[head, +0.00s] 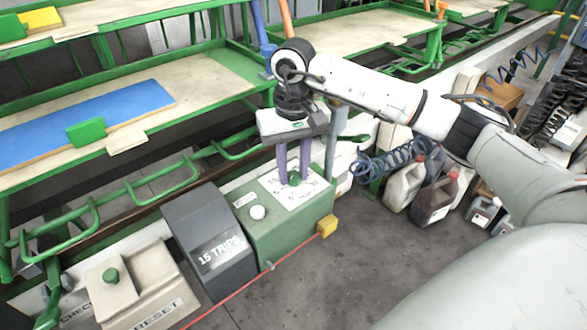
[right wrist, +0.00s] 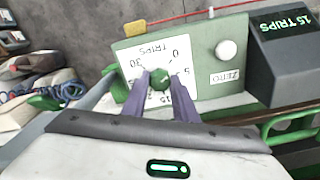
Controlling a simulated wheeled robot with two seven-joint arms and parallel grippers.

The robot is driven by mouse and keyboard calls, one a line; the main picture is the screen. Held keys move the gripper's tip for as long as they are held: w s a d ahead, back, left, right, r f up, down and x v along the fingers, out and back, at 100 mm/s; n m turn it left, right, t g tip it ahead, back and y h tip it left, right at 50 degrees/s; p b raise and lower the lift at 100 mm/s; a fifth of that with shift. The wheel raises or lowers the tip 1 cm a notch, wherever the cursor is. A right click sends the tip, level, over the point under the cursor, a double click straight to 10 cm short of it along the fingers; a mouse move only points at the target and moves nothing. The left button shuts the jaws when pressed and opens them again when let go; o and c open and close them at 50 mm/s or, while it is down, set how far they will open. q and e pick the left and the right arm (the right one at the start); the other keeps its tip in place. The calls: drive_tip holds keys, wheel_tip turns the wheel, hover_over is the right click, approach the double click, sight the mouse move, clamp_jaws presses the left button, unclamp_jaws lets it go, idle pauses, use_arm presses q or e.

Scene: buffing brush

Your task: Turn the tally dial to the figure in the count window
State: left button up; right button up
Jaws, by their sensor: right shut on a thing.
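The tally dial is a round green knob (head: 295,179) on a white scale plate, set on top of a green box (head: 290,224). My right gripper (head: 293,176) points down at it with its purple fingers on either side, shut on the knob. In the right wrist view the knob (right wrist: 160,80) sits between the fingertips. The plate (right wrist: 192,55) there reads TRIPS, with 0, 5, 15 and 30 among its figures; others are partly hidden by the fingers. The knob's setting cannot be read clearly. The dark count window (head: 217,249) reads 15 TRIPS. My left gripper is out of view.
A white button (head: 258,212) marked ZERO is beside the scale. A beige box (head: 140,285) with a green knob and a RESET label stands at the left. A yellow block (head: 327,225) is at the green box's corner. Jugs (head: 405,186) stand on the floor at right.

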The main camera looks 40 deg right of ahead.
drive_tip(key=m, duration=0.5)
drive_tip(key=shift+r+m, duration=0.1)
drive_tip(key=shift+m, duration=0.2)
drive_tip(key=m, duration=0.6)
drive_tip(key=shift+w, duration=0.1)
drive_tip(key=m, duration=0.5)
drive_tip(key=shift+m, duration=0.4)
drive_tip(key=m+p, duration=0.1)
drive_tip(key=m, duration=0.2)
drive_tip(key=shift+m, duration=1.7)
drive_tip(key=o, duration=1.1)
drive_tip(key=shift+c, duration=0.2)
